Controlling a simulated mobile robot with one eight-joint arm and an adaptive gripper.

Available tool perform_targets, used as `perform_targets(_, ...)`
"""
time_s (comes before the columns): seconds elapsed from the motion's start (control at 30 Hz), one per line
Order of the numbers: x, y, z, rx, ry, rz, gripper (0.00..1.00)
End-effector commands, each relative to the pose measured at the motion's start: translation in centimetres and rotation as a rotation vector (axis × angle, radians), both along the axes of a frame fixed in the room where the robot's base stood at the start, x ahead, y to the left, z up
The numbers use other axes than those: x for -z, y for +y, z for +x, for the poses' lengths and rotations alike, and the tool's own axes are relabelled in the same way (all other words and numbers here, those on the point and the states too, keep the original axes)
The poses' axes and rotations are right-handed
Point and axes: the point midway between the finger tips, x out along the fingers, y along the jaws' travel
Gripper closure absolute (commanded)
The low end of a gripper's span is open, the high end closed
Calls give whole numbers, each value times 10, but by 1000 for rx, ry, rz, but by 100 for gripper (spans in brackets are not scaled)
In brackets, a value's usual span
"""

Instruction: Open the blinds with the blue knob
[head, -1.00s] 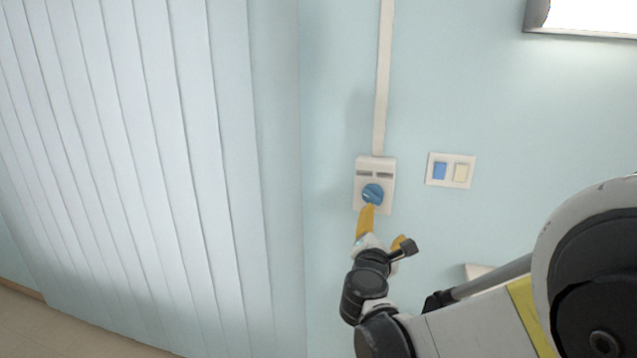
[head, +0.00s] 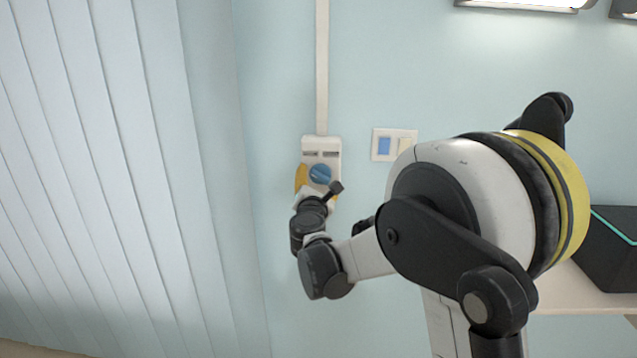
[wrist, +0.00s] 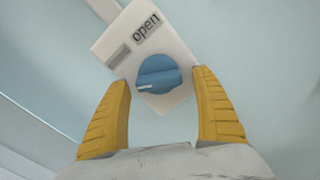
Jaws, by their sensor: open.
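The blue knob (head: 320,174) sits on a white control box (head: 321,146) on the wall. In the wrist view the knob (wrist: 158,74) shows a white pointer mark toward its left side, and the box (wrist: 172,43) carries the word "open" above it. My gripper (head: 316,182) is open, its yellow fingers spread to either side of the knob. In the wrist view the fingertips (wrist: 159,75) flank the knob with a gap on the left; the right tip is close to it. I cannot tell whether it touches. The blinds (head: 110,170) hang as closed pale vertical slats at left.
A wall plate with a blue and a cream switch (head: 394,145) is right of the box. A white conduit (head: 321,70) runs up from the box. A shelf with a dark box (head: 610,250) stands at right. Wall between the blinds and box is clear.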

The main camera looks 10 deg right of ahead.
Motion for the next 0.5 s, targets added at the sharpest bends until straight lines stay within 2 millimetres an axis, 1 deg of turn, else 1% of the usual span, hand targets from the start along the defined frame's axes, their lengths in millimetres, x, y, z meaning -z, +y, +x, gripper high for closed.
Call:
perform_targets(0.17,0,0,0,0,0,0,24)
perform_targets(0.2,0,0,0,0,0,0,26)
perform_targets(0.27,0,0,0,0,0,0,45)
perform_targets(0.3,0,0,0,0,0,0,57)
perform_targets(0.37,0,0,0,0,0,1,75)
perform_targets(0.4,0,0,0,0,0,0,78)
perform_targets(0.5,0,0,0,0,0,1,78)
